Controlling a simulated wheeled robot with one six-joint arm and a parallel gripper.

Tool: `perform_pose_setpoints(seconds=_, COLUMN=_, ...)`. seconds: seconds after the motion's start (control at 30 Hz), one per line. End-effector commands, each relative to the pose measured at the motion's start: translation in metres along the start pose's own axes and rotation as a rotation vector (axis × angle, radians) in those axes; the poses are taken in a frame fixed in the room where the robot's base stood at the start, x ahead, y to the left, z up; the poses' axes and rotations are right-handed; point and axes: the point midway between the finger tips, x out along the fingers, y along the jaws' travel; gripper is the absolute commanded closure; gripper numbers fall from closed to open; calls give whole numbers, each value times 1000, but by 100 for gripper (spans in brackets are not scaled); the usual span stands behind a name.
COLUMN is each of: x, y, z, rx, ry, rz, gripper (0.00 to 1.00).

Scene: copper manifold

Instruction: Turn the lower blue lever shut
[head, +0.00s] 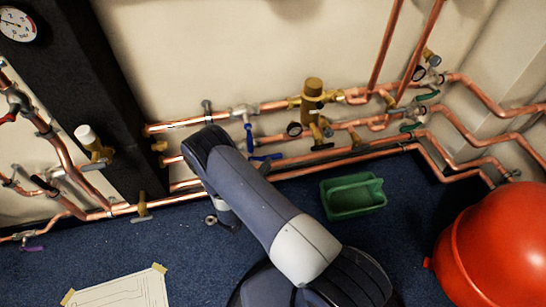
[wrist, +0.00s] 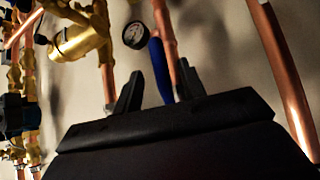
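Two blue levers show in the head view on the copper pipes right of my arm. The upper blue lever (head: 249,138) points down from its valve. The lower blue lever (head: 266,157) lies roughly along the pipe just below it. In the wrist view, a blue lever (wrist: 159,69) stands nearly upright beside a copper pipe. I cannot tell for sure which of the two it is. My gripper (wrist: 158,82) is open, its black fingers apart on either side of that lever's lower part, with visible gaps. My arm hides the gripper in the head view.
A brass valve (wrist: 80,42) and a gauge (wrist: 135,35) are close on the left in the wrist view; a thick pipe (wrist: 283,75) is on the right. A green tray (head: 352,196) and a red vessel (head: 497,245) stand on the floor in the head view.

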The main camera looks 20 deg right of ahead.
Motion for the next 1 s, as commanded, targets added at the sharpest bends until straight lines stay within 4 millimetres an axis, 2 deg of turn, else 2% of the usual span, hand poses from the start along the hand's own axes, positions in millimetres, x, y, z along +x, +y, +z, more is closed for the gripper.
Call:
perform_pose_setpoints(seconds=0.1, x=22, y=-1, z=1, rx=1, ry=-5, rz=1, gripper=61)
perform_pose_setpoints(seconds=0.3, x=44, y=0, z=0, rx=0, ry=-3, rz=1, gripper=61)
perform_pose_setpoints(seconds=0.7, x=50, y=0, z=0, rx=-1, ry=-1, rz=0, gripper=62)
perform_pose_setpoints(seconds=1.0, x=50, y=0, z=0, rx=-1, ry=-1, rz=0, gripper=87)
